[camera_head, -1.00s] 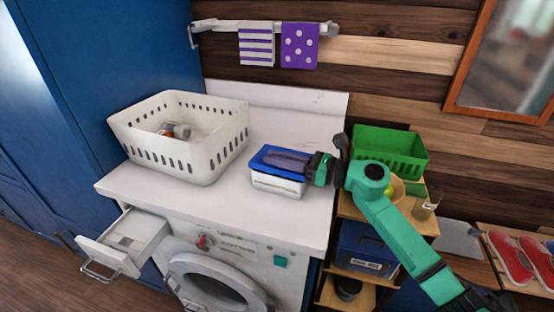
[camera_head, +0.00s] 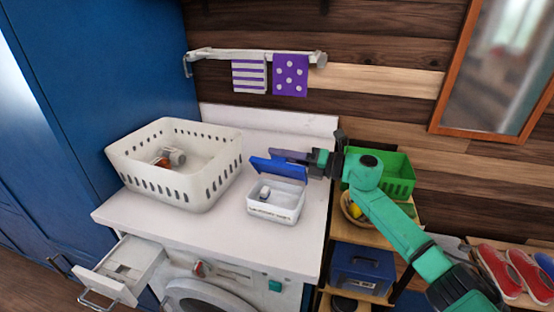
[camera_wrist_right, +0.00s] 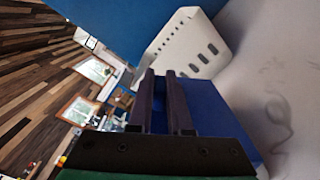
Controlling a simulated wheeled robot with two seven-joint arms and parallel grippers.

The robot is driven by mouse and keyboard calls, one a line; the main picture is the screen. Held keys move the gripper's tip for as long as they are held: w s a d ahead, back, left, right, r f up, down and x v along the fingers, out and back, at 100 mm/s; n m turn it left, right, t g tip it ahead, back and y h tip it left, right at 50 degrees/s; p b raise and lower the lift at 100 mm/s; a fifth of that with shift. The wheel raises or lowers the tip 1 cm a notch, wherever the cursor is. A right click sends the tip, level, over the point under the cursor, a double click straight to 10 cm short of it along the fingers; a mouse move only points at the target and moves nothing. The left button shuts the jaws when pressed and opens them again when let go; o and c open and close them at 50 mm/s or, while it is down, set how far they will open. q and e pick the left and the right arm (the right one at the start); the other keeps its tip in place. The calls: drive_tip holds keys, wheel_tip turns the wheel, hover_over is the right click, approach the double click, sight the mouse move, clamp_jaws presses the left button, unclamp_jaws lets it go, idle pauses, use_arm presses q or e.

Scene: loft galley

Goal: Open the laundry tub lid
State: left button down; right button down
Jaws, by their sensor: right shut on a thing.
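The laundry tub (camera_head: 274,208) is a small white box on the white counter, in the middle of the head view. Its blue lid (camera_head: 278,168) is tilted up and shows the inside, where a small white item lies. My right gripper (camera_head: 275,153) reaches in from the right and is shut at the lid's upper edge. In the right wrist view the gripper's two dark fingers (camera_wrist_right: 160,75) are close together, in front of the blue lid (camera_wrist_right: 215,115). The grip itself is partly hidden. My left gripper is not in view.
A white laundry basket (camera_head: 190,190) with a few items stands left of the tub. A green crate (camera_head: 398,178) sits on a shelf at the right. An open drawer (camera_head: 125,262) juts out below the counter. A towel rail (camera_head: 215,54) hangs on the wall.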

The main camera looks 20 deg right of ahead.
drive_tip(key=shift+w+d+r+m, duration=0.2)
drive_tip(key=shift+w+d+m, duration=0.4)
drive_tip(key=shift+m, duration=0.4)
drive_tip(key=shift+w+d+f+m, duration=0.25)
drive_tip(key=shift+w+d+m, duration=0.35)
drive_tip(key=shift+m, duration=0.4)
drive_tip(key=shift+w+d+f+m, duration=0.25)
drive_tip(key=shift+w+d+m, duration=0.1)
drive_tip(key=shift+w+m, duration=0.55)
drive_tip(key=shift+w+d+f+m, duration=0.25)
drive_tip(key=shift+w+d+m, duration=0.3)
drive_tip(key=shift+m, duration=0.55)
drive_tip(key=shift+w, duration=0.1)
drive_tip(key=c, duration=0.8)
unclamp_jaws()
drive_tip(key=shift+c, duration=0.2)
